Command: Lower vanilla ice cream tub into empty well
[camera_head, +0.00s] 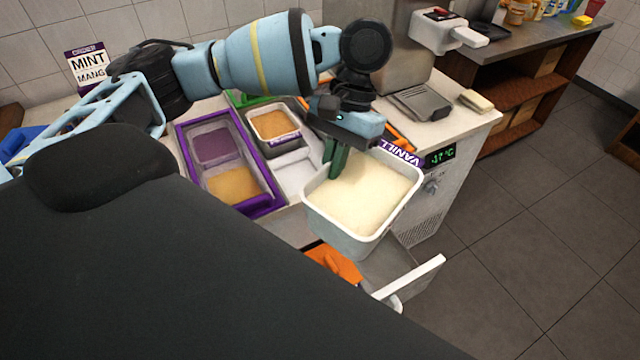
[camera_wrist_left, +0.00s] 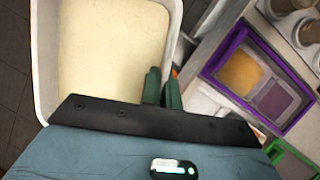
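The vanilla ice cream tub (camera_head: 362,195) is a white, square-topped container filled with pale cream ice cream. It hangs tilted above the front right of the freezer counter. My left gripper (camera_head: 336,162) has its green fingers closed on the tub's rim. In the left wrist view the tub (camera_wrist_left: 112,45) fills the upper left, with the green fingers (camera_wrist_left: 162,88) at its edge. A pale, empty-looking well (camera_head: 293,176) lies left of the tub, partly hidden by the tub and gripper. My right gripper is not in view.
A purple frame (camera_head: 183,150) left of the well holds purple and orange tubs. A caramel-coloured tub (camera_head: 274,125) sits behind the well. A vanilla sign (camera_head: 400,153) and a temperature display (camera_head: 441,156) are close behind the held tub. An orange object (camera_head: 335,264) is below it.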

